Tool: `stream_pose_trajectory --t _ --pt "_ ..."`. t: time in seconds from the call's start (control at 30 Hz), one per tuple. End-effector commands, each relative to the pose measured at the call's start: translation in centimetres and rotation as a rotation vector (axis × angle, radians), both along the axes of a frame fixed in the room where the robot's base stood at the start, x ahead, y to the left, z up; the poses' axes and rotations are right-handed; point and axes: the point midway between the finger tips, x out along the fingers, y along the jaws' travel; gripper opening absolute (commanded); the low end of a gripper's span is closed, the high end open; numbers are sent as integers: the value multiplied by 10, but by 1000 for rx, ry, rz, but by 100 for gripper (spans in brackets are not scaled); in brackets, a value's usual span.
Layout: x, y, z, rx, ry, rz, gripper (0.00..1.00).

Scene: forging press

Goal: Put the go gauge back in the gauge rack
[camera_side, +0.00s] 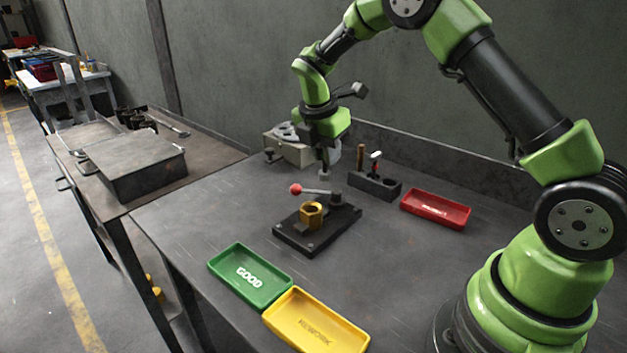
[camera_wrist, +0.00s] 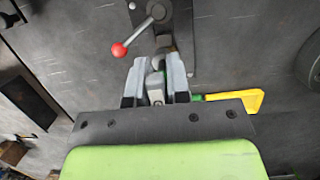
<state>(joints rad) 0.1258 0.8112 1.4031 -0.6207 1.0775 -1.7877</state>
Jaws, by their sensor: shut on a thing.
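My gripper (camera_side: 324,165) is above the bench, behind the clamp fixture and left of the gauge rack. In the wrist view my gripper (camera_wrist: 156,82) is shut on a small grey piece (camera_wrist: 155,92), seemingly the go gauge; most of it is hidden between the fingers. In the side view a short grey end (camera_side: 325,177) shows below the fingers. The gauge rack (camera_side: 372,189) is a dark block on the bench. A wooden-handled tool (camera_side: 361,155) and a red-topped gauge (camera_side: 375,164) stand in it. A dark opening shows at its right part.
The clamp fixture (camera_side: 302,244) holds a brass hex part (camera_side: 311,215), its red-ball lever (camera_side: 296,189) sticking out left. A red tray (camera_side: 436,218) lies right of the rack. Green (camera_side: 272,294) and yellow (camera_side: 293,340) trays lie in front. A grey machine block (camera_side: 292,151) stands behind my gripper.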

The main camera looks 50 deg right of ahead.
Motion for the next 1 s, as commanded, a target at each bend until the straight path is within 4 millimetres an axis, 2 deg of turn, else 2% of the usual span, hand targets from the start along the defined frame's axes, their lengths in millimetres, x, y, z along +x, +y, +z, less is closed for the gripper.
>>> stream_pose_trajectory --t 0.03,0.2,0.3,0.4,0.6,1.0 --pt "-2 -23 -3 2 0 -13 0" --pt "-19 -99 -11 5 -1 -13 0" --pt "-32 -133 -14 2 -2 -10 0" --pt "-43 -158 -17 -2 -2 -8 0" --pt "-56 -182 -21 -6 -1 -3 0" --pt "-57 -183 -52 -6 1 0 0"
